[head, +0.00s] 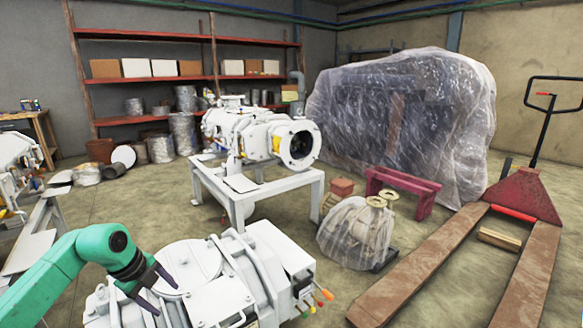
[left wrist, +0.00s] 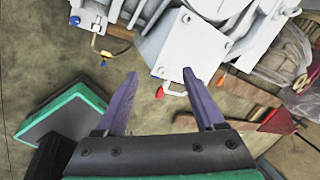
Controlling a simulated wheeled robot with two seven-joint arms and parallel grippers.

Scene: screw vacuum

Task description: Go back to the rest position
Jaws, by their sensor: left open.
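My left gripper (head: 166,298) reaches in from the lower left of the head view on a green arm. Its two dark purple fingers are apart, with nothing between them. It is at the left part of the white vacuum machine (head: 205,268) in the foreground; whether it touches cannot be told. In the left wrist view, the open fingers (left wrist: 160,73) point toward the white machine (left wrist: 200,40), with a red knob and a small handle near the fingertips. My right gripper is in neither view.
A white machine (head: 255,135) stands on a white table (head: 265,195) behind. A wrapped pump (head: 357,232) and a red pallet jack (head: 520,190) are at the right. Shelves (head: 185,80) and a plastic-covered bulk (head: 400,120) line the back. Some floor between is clear.

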